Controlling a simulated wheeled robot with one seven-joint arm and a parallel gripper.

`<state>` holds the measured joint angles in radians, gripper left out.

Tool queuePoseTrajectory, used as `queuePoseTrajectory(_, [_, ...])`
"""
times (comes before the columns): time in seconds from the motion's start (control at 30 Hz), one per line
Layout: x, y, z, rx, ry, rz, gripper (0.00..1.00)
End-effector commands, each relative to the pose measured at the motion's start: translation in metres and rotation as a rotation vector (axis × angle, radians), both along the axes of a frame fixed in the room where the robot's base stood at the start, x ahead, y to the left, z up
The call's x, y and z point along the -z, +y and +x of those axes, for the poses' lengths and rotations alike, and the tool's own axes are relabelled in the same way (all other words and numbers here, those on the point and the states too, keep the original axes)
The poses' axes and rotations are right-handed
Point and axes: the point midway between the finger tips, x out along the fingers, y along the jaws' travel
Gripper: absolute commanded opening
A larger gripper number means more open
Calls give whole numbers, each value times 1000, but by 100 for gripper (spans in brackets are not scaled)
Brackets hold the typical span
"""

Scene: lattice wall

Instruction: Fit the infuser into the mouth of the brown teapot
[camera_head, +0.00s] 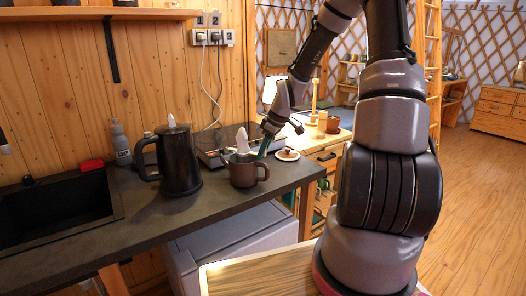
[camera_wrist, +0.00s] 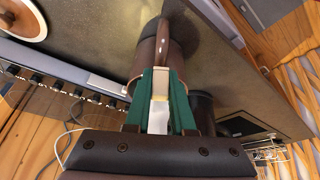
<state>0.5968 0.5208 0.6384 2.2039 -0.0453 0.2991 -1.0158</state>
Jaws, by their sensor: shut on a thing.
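The brown teapot (camera_head: 243,175) stands upright on the dark counter, its handle to the right. It also shows in the wrist view (camera_wrist: 147,55), with its handle ahead of my fingers. A white plume-like shape (camera_head: 242,139) rises over the teapot's mouth.
A tall black kettle (camera_head: 179,160) stands close left of the teapot. A small pale lid or dish with a brown knob (camera_head: 287,155) lies to the right. The front counter is clear.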

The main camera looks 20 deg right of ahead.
Motion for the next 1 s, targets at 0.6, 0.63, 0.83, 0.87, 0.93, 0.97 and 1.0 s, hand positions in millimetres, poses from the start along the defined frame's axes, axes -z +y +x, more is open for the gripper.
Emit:
queuePoseTrajectory(0.6, [9,0,0,0,0,0,0])
queuePoseTrajectory(0.63, [10,0,0,0,0,0,0])
queuePoseTrajectory(0.83, [13,0,0,0,1,1,0])
queuePoseTrajectory(0.87, [13,0,0,0,1,1,0])
queuePoseTrajectory(0.93, [14,0,0,0,1,1,0])
queuePoseTrajectory(0.97, [15,0,0,0,0,0,0])
queuePoseTrajectory(1.0, [15,0,0,0,0,0,0])
